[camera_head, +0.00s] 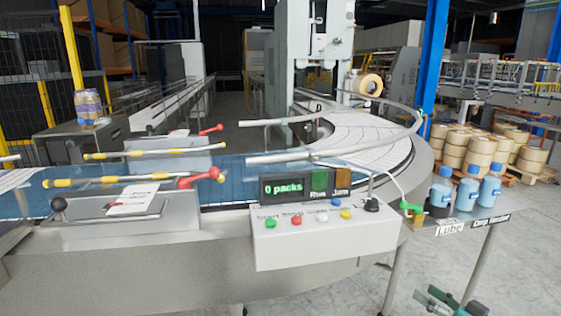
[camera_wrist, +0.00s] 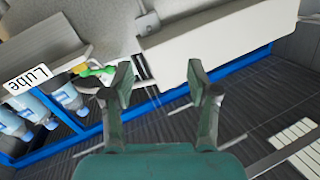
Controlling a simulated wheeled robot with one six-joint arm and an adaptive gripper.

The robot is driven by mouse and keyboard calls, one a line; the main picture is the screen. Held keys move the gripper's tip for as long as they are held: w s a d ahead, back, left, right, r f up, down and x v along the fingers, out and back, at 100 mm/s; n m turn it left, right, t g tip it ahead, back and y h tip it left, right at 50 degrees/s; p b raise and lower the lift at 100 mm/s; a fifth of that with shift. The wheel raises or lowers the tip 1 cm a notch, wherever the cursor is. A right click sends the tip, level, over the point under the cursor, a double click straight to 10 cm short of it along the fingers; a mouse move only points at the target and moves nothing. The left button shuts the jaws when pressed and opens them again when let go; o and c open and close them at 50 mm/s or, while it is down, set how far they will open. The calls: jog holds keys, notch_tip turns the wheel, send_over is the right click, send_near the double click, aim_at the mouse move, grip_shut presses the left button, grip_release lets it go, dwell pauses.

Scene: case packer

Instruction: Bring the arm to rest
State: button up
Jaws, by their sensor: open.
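My gripper (camera_wrist: 162,88) shows in the wrist view with its two dark fingers apart and nothing between them. Below the fingertips' line of sight lie the edge of a pale box and the dark floor. In the head view, part of my green gripper (camera_head: 448,301) shows at the bottom right, low over the floor and below the bottle shelf. The rest of my arm is out of that view.
The control box (camera_head: 325,235) with coloured buttons stands at the machine's front. Blue bottles (camera_head: 467,194) stand on a small shelf (camera_head: 473,226) to its right; they also show in the wrist view (camera_wrist: 65,95). A green-handled item (camera_head: 411,208) lies between. Open floor (camera_head: 525,265) is at right.

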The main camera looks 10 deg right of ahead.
jog(key=s+a+f+m+g+h, duration=0.1)
jog(key=s+a+f+m+h, duration=0.15)
jog(key=a+f, duration=0.35)
jog(key=s+a+f+m+h, duration=0.1)
jog(key=s+a+f+m, duration=0.2)
jog(key=f, duration=0.5)
jog(key=s+a+f+g+h, duration=0.1)
jog(key=s+a+f, duration=0.3)
jog(key=s, duration=0.2)
jog(key=s+a+f+h, duration=0.2)
jog(key=s+a+f, duration=0.1)
jog(key=s+a, duration=0.25)
jog(key=s+a+r+n, duration=0.1)
jog(key=s+a+r, duration=0.1)
jog(key=s, duration=0.6)
jog(key=s+a+r+n, duration=0.2)
jog(key=s+r, duration=0.3)
jog(key=s, duration=0.4)
jog(key=s+a+r+n, duration=0.2)
jog(key=s+a+r, duration=0.1)
jog(key=s, duration=0.5)
jog(key=shift+s+r+t+y, duration=0.2)
jog(key=shift+s+t+y, duration=0.1)
jog(key=shift+y, duration=0.15)
jog(key=shift+o, duration=0.3)
jog(key=shift+w, duration=0.1)
